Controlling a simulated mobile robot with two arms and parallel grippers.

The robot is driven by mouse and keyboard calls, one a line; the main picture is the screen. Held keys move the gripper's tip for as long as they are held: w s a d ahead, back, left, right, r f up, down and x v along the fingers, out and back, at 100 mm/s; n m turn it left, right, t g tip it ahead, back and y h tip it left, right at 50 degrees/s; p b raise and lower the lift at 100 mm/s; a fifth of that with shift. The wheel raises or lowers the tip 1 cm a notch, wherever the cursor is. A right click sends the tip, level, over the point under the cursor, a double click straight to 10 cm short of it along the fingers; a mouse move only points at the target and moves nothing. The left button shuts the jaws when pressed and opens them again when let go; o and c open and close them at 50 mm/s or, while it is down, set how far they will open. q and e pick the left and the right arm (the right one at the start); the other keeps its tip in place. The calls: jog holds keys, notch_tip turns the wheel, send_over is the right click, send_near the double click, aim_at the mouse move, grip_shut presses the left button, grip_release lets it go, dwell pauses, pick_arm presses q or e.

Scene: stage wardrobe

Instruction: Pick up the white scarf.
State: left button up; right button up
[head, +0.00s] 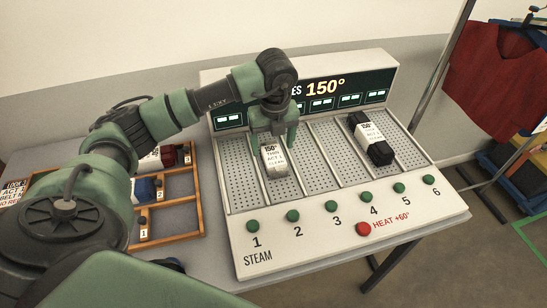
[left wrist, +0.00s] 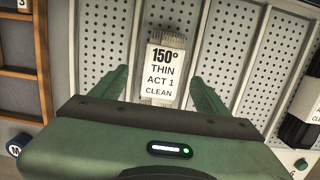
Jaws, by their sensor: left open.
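The white scarf (head: 273,160) is a small folded pale bundle with a label reading 150°, THIN, ACT 1, CLEAN. It lies on the perforated bed of the steam machine, in the second lane from the left. It also shows in the left wrist view (left wrist: 165,42). My left gripper (head: 272,141) is open just above it, pointing down. In the left wrist view the fingers (left wrist: 162,88) stand on either side of the scarf, with a visible gap on each side. My right gripper is out of view.
The steam machine (head: 345,222) has numbered green buttons and a red heat button (head: 363,229) along its front. A black bundle (head: 380,153) with a white label lies further right. A wooden tray (head: 201,205) with labelled items stands left. A red garment (head: 497,68) hangs right.

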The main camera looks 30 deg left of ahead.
aim_at(274, 155)
pick_arm(q)
jog(key=f+p, duration=0.1)
jog(key=f, duration=0.3)
jog(key=shift+w, duration=0.2)
jog(key=c, duration=1.4)
jog(key=shift+c, duration=0.2)
jog(key=shift+r, duration=0.1)
